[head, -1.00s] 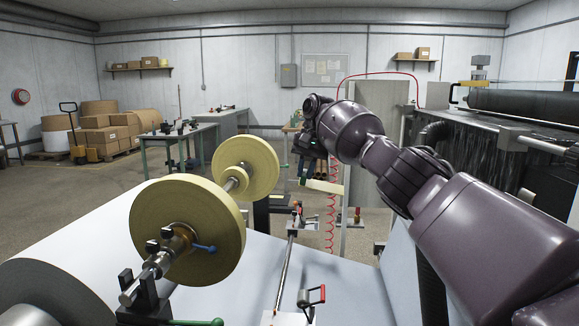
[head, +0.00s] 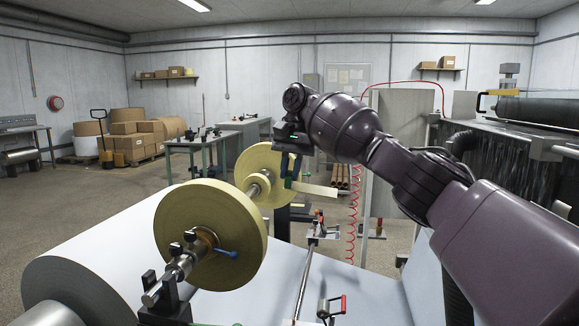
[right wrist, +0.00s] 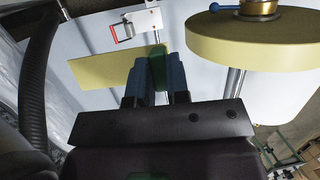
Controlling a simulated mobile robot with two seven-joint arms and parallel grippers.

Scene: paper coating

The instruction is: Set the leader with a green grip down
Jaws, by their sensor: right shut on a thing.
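The leader (head: 319,190) is a flat pale-yellow strip with a dark green grip at one end. My right gripper (head: 288,174) is shut on the green grip and holds the leader in the air beside the far yellow roll (head: 256,160). In the right wrist view the blue fingers are on both sides of the green grip (right wrist: 158,66), and the yellow strip (right wrist: 105,66) sticks out to the left. A near yellow roll (head: 210,235) is on the same metal shaft. My left gripper is not in view.
A wide white sheet (head: 360,295) runs below the rolls. A metal rod (head: 304,280) and a red-handled clamp (head: 332,307) are at the front. A red coiled hose (head: 352,230) hangs to the right. A green-legged table (head: 195,145) stands behind.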

